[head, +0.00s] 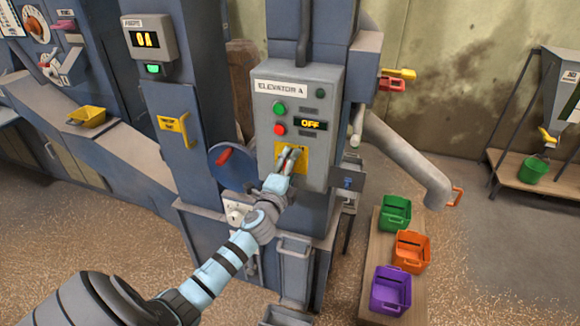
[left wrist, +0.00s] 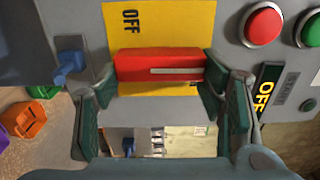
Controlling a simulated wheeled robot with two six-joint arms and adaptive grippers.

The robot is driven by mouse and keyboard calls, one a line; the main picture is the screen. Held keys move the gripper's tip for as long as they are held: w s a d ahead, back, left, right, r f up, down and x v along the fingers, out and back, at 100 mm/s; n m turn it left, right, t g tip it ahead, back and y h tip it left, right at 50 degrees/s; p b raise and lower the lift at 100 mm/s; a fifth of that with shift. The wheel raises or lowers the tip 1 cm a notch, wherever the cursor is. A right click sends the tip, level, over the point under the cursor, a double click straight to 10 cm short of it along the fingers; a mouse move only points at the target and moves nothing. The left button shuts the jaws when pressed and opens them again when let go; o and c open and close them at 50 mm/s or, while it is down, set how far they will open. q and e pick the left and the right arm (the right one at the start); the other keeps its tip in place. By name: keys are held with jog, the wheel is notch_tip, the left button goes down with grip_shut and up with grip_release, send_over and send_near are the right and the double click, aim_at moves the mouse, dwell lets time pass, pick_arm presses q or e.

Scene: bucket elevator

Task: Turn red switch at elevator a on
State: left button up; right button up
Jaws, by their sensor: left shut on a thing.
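The grey Elevator A panel (head: 331,90) carries a yellow plate (head: 303,168) low on its front. The red switch (left wrist: 160,67) sits on the yellow plate (left wrist: 190,25), beside the word OFF, in the left wrist view. It is mostly hidden by my gripper in the head view. My left gripper (head: 288,158) is at the plate. In the left wrist view my left gripper (left wrist: 160,84) is shut on the red switch, one finger at each end of it. The panel display (head: 310,124) reads OFF. My right gripper is not in view.
A green button (head: 279,108) and a red button (head: 280,129) are above the switch. A blue disc with a red handle (head: 224,156) is left of the panel. Green (head: 395,213), orange (head: 411,251) and purple (head: 390,290) bins stand on a bench at right.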

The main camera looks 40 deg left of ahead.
pick_arm(q)
jog(key=o, duration=1.2)
jog(key=shift+c, duration=0.2)
jog(key=v, duration=1.2)
jog(key=shift+w, duration=0.1)
jog(key=shift+d, duration=0.1)
